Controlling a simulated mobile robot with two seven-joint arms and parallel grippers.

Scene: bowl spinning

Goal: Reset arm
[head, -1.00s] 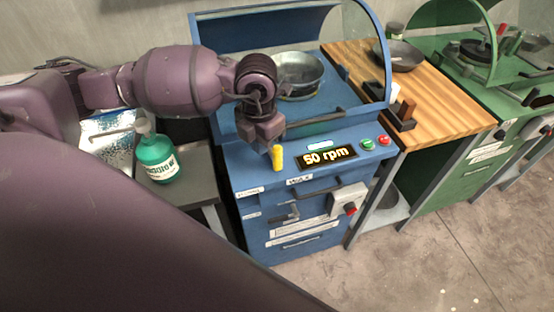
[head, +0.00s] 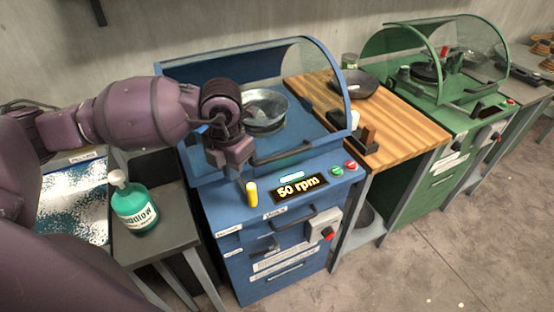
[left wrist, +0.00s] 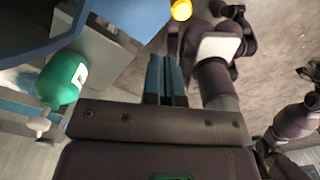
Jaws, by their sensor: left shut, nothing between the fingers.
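My left gripper (head: 236,170) is shut and empty in the head view. It hangs over the front left of the blue machine (head: 215,205), above and a little left of a yellow knob (head: 251,194). Its two closed fingers (left wrist: 165,82) show in the left wrist view, with the yellow knob (left wrist: 181,10) apart from them near the top edge. A grey metal bowl (head: 266,108) sits inside the blue machine, under its raised clear cover. The display (head: 300,187) reads 50 rpm. My right gripper cannot be made out in either view.
A green pump bottle (head: 135,207) stands on a grey side table (head: 165,235), left of the blue machine. A wooden counter (head: 405,120) with a dark pan (head: 353,83) lies to the right, then a green machine (head: 440,105). The floor in front is clear.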

